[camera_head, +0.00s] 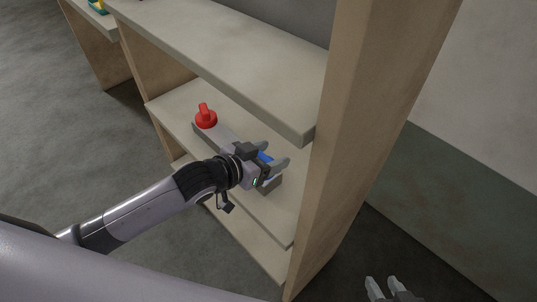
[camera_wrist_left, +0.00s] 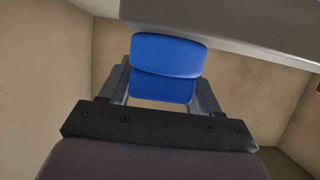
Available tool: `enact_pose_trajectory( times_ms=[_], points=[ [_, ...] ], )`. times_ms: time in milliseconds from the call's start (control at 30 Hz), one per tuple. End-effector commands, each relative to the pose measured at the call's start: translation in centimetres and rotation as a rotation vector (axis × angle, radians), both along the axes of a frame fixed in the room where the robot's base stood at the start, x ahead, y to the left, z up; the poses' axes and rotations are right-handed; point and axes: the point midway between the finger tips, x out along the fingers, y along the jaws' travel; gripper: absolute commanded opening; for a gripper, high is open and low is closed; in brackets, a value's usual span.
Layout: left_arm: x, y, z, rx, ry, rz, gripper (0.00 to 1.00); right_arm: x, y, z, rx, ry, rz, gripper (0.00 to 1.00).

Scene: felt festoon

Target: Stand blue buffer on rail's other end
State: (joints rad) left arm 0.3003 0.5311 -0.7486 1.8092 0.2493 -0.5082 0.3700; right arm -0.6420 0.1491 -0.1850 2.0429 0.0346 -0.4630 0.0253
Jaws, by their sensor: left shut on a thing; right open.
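The blue buffer (camera_head: 265,157) is between the fingers of my left gripper (camera_head: 275,157), which is shut on it. It fills the gap between the fingers in the left wrist view (camera_wrist_left: 168,56). The grey rail (camera_head: 216,132) lies along the middle shelf, partly hidden by my gripper. The red buffer (camera_head: 206,120) stands upright on its far left end. My left gripper is at the rail's near right end (camera_head: 274,184). A grey bar, seemingly the rail (camera_wrist_left: 265,30), is close to the blue buffer; I cannot tell whether they touch. My right gripper (camera_head: 386,287) is open and empty, low at the right.
The upper shelf (camera_head: 225,55) overhangs the middle shelf (camera_head: 262,222). A wooden side panel (camera_head: 355,120) stands just right of my left gripper. A lower shelf (camera_head: 240,235) lies below. Small green and yellow things (camera_head: 98,6) sit at the far top left.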

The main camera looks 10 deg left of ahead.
Motion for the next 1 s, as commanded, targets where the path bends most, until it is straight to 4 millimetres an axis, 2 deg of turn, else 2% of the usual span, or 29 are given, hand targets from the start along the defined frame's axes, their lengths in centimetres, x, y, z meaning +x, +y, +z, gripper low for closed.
enact_pose_trajectory(
  times_ms=[67, 100, 167, 567, 767, 1000],
  points=[
    [0.0, 0.0, -0.3, -0.001, 0.001, 0.0, 0.31, 0.1, 0.0, 0.0, 0.0, -0.003, 0.0, 0.43],
    [0.0, 0.0, -0.3, -0.001, 0.001, 0.0, 0.69, 0.2, 0.0, 0.0, -0.001, -0.004, 0.0, 0.43],
    [0.0, 0.0, -0.2, 0.0, 0.0, 0.0, 0.88, 0.3, 0.0, 0.1, 0.0, -0.006, 0.0, 0.43],
    [-0.2, 0.2, 0.2, 0.0, 0.0, 0.0, 0.88, 0.4, -0.1, 0.3, -0.001, -0.008, -0.001, 0.43],
    [-2.3, 1.6, 1.3, 0.0, 0.002, 0.0, 0.88, 0.4, -0.1, 1.1, -0.003, -0.009, 0.0, 0.43],
    [-6.0, 4.0, 3.0, 0.003, 0.003, 0.001, 0.88, 0.3, -0.2, 1.9, -0.005, -0.008, 0.002, 0.43]
  ],
)
